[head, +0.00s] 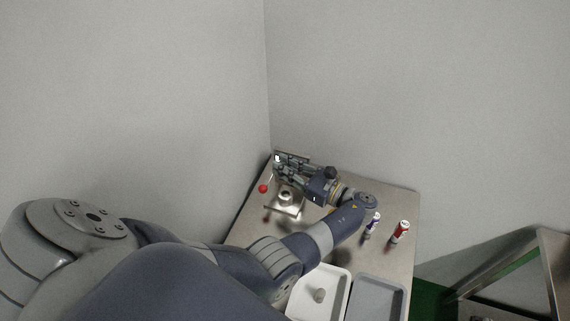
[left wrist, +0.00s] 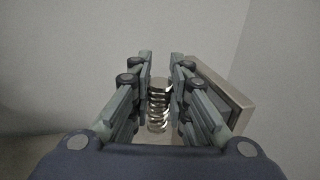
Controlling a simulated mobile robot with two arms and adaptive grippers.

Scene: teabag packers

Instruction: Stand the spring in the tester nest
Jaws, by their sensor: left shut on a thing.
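The spring (left wrist: 158,108), a shiny metal coil, stands between the two fingers of my left gripper (left wrist: 161,88) in the left wrist view. The gripper is shut on it. In the head view my left gripper (head: 281,170) is over the far left corner of the table, and its fingers mostly hide the spring. The tester (head: 286,207) has a bright metal base and a red ball knob (head: 263,188) at its left. A round metal piece, perhaps the nest (head: 286,194), is on the base, below the gripper in the picture. My right gripper is not in view.
The steel table (head: 395,190) stands in a corner between grey walls. A white-and-purple can (head: 373,222) and a red can (head: 400,231) stand at the right. A white tray (head: 342,289) holding a small grey piece (head: 319,295) and a grey tray (head: 382,296) lie in front.

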